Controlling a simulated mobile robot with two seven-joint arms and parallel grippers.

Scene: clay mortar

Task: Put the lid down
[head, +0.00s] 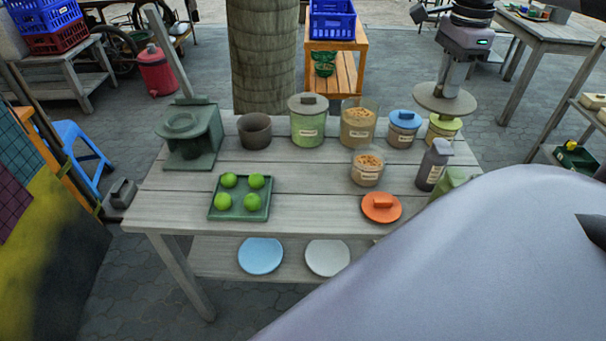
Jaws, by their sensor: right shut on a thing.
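My right gripper (450,82), at the back right of the table, is shut on a round grey-brown lid (438,100). It holds the lid level, apparently above a jar with a yellow-green lid (447,124); the exact gap cannot be told. A large clear jar (357,124) with tan contents stands open at the back of the table. A smaller open jar (367,170) stands in front of it. An orange lid (381,207) lies flat near the front edge. My left gripper is not in view.
On the wooden table (160,210) stand a green jar with a grey lid (308,122), a blue-lidded jar (403,130), a dark pot (255,131), a dark bottle (433,166) and a green tray (240,214) of limes. My arm hides the front right. Bare tabletop lies around the tray.

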